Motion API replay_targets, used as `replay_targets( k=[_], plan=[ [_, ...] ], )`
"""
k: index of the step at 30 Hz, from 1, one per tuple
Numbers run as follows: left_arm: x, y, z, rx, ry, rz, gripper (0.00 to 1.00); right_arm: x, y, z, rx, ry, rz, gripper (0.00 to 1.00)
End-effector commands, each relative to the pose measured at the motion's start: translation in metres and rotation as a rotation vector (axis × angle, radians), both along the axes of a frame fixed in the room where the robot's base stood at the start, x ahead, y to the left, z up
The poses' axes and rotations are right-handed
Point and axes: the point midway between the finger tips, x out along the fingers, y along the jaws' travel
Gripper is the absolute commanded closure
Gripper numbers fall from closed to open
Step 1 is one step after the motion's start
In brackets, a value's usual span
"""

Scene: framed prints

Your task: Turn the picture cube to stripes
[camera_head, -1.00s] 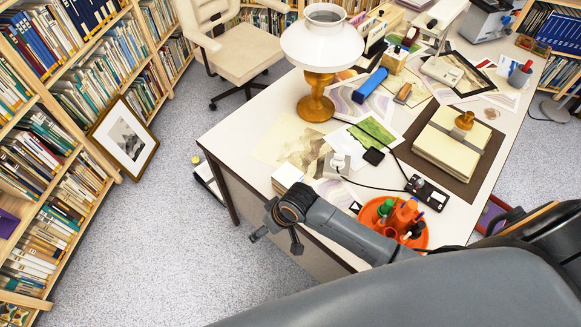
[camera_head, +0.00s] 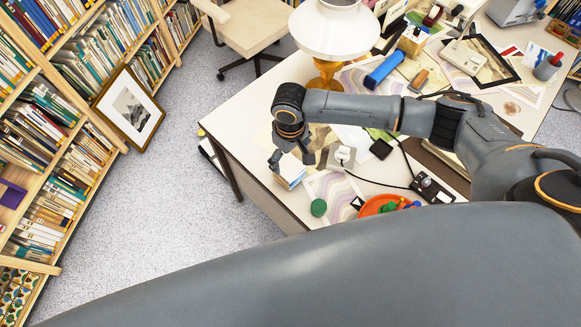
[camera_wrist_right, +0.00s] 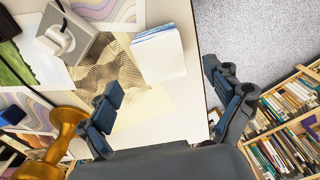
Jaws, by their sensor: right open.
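A small white-topped block (camera_head: 291,168) with blue on one side stands near the table's left edge; I take it to be the picture cube. It shows more clearly in the right wrist view (camera_wrist_right: 160,58), with a plain white face and a bluish edge. I cannot make out stripes on it. My right gripper (camera_head: 290,160) is over the block in the head view, hiding part of it. In the right wrist view its open fingers (camera_wrist_right: 162,80) lie to either side below the block, with nothing between them. My left gripper is not in view.
A lamp with a white shade (camera_head: 336,30) stands behind my right arm. A grey socket block (camera_head: 341,157) with a cable is right of the block. Bookshelves (camera_head: 62,110) line the left.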

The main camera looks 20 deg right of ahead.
Motion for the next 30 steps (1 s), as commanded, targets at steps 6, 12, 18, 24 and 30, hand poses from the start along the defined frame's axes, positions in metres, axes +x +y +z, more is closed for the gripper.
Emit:
replay_targets(
  k=[6,12,18,24,30],
  plan=[
    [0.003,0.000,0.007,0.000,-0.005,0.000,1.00,-0.001,0.001,-0.047,-0.001,0.003,0.000,0.09],
    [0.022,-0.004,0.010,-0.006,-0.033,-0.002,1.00,0.000,0.000,-0.077,0.000,0.000,0.000,0.09],
    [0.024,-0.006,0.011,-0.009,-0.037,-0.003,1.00,0.000,0.000,-0.089,0.000,-0.001,0.002,0.09],
    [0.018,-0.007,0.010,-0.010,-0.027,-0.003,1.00,0.000,0.000,-0.090,0.001,-0.002,0.002,0.09],
    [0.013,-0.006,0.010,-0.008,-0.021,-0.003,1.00,0.000,0.000,-0.090,0.001,-0.002,0.002,0.38]
  ],
)
